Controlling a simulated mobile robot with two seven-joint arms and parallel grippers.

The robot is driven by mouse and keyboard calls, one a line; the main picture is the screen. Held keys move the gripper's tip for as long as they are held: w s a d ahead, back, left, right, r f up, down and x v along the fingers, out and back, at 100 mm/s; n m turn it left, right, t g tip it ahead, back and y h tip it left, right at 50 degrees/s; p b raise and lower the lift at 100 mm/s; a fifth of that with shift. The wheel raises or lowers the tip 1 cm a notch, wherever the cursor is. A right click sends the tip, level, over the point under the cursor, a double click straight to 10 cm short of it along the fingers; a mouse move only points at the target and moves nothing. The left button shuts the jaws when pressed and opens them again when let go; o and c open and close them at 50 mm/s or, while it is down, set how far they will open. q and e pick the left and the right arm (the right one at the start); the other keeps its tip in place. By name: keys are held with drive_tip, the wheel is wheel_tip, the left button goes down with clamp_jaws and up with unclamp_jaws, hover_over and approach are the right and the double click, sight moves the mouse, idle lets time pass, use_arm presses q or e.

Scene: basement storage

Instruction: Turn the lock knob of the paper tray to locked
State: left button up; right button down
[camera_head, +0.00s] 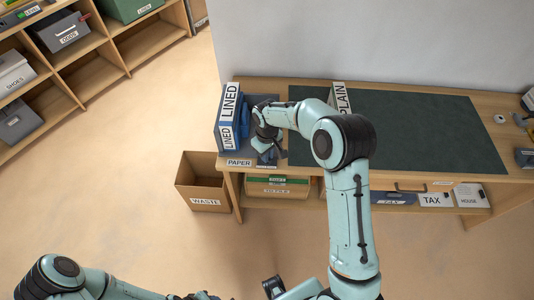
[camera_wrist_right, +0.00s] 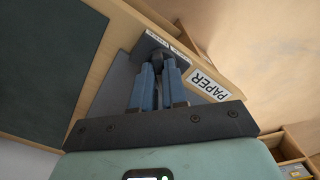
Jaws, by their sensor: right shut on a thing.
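The paper tray stands at the left end of the wooden table, grey in the right wrist view (camera_wrist_right: 118,82), mostly hidden by my right arm in the head view. A dark block with small white labels (camera_wrist_right: 150,44) sits at its front edge. My right gripper (camera_head: 268,158) reaches down over the tray front. In the right wrist view its blue fingers (camera_wrist_right: 160,66) are shut on the lock knob at the block; the knob is mostly hidden between the fingertips, so its setting cannot be read. My left gripper (camera_head: 196,296) shows only partly at the bottom edge; its jaws are unclear.
A blue-and-white LINED box (camera_head: 228,115) stands left of the tray, with a PAPER label (camera_head: 239,162) on the table edge. A PLAIN box (camera_head: 340,96) stands behind my arm. A dark mat (camera_head: 440,130) covers the table. A WASTE bin (camera_head: 207,203) stands on the floor at left.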

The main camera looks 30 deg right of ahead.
drive_tip(key=c, duration=1.2)
unclamp_jaws()
drive_tip(key=shift+o, duration=0.2)
drive_tip(key=shift+r, duration=0.1)
wheel_tip(320, 180, up, 13)
drive_tip(key=shift+p, duration=0.45)
